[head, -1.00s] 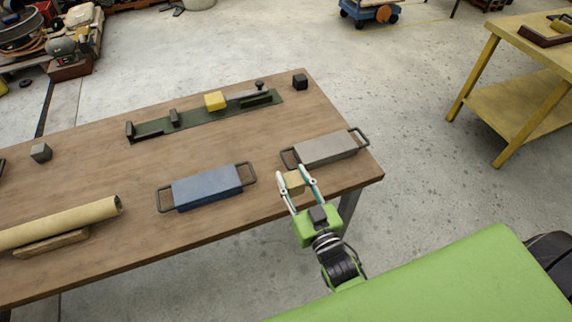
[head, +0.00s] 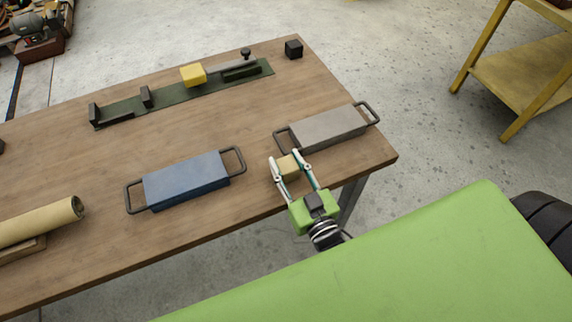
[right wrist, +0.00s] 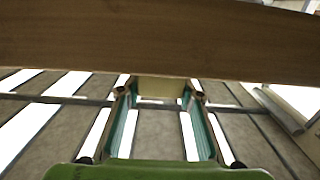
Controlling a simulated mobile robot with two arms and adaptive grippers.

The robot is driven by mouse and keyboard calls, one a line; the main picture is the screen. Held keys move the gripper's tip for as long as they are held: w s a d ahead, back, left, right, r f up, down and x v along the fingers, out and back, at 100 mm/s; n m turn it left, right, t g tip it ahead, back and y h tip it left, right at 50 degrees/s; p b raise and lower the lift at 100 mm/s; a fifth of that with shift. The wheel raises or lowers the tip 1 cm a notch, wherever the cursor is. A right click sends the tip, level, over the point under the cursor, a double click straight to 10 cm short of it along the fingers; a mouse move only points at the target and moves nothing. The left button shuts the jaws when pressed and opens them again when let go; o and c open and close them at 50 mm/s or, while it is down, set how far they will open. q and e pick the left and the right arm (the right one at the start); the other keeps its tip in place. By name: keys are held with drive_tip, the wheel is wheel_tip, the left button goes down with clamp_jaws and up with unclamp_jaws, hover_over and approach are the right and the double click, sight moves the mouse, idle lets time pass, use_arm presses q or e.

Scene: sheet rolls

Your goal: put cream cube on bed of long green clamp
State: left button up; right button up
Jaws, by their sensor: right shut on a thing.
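The cream cube (head: 288,167) is between the fingers of my right gripper (head: 285,164), which is shut on it near the table's front edge, in front of the grey block's left handle. In the right wrist view the cream cube (right wrist: 161,88) shows between the fingertips, with the table edge beyond it. The long green clamp (head: 122,108) lies along the back of the table, with dark upright stops at its left and a grey bar and knob at its right. A yellow cube (head: 193,75) sits on or against it near the middle. My left gripper is out of view.
A black cube (head: 293,49) stands at the back right corner. A cream roll (head: 40,222) lies at left. Bare wood (head: 215,125) lies mid-table.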

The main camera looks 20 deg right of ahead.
drive_tip(key=shift+s+r, duration=0.1)
drive_tip(key=shift+s, duration=0.1)
drive_tip(key=o, duration=1.1)
drive_tip(key=shift+f, duration=0.2)
drive_tip(key=shift+c, duration=0.2)
drive_tip(key=shift+o, duration=1)
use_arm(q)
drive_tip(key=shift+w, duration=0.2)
use_arm(e)
drive_tip(key=shift+r, duration=0.2)
drive_tip(key=shift+s+f, duration=0.15)
drive_tip(key=shift+s, duration=0.15)
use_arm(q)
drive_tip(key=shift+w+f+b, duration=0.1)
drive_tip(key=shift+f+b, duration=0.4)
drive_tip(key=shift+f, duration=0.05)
use_arm(e)
drive_tip(key=s, duration=1.1)
drive_tip(key=shift+s+d, duration=0.2)
